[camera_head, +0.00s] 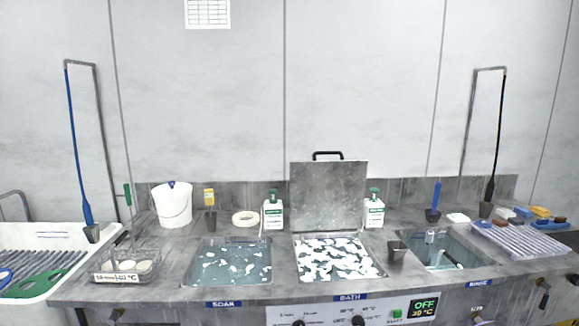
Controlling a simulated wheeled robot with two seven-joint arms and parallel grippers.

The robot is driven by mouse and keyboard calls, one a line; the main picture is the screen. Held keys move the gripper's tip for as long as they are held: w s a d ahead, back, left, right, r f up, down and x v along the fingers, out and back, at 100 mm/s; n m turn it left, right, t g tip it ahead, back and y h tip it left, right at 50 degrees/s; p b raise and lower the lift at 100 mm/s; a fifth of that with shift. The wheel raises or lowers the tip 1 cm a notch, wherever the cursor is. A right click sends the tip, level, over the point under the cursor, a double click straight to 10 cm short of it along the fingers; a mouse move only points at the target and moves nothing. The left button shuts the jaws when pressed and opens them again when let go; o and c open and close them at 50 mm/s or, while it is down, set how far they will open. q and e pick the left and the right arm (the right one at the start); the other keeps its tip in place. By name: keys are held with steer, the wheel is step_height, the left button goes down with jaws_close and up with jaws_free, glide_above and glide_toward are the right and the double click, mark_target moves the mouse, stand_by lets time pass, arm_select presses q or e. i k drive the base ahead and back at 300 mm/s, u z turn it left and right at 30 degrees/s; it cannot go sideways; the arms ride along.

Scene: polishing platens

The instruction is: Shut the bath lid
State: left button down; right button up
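The bath lid (328,197) is a grey metal plate with a black handle (328,155) on its top edge. It stands open and upright at the back edge of the bath. The bath (337,258) is the middle basin, above a blue BATH label (350,297). Its water is largely covered by white floating patches. Neither of my grippers shows in the head view.
White bottles with green caps stand left (273,212) and right (374,211) of the lid. A small dark cup (396,252) sits by the bath's right edge. The soak basin (230,262) is left, the rinse basin (440,250) right. A display (423,307) reads OFF.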

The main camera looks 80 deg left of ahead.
mark_target(328, 195)
steer(key=u, duration=1.75)
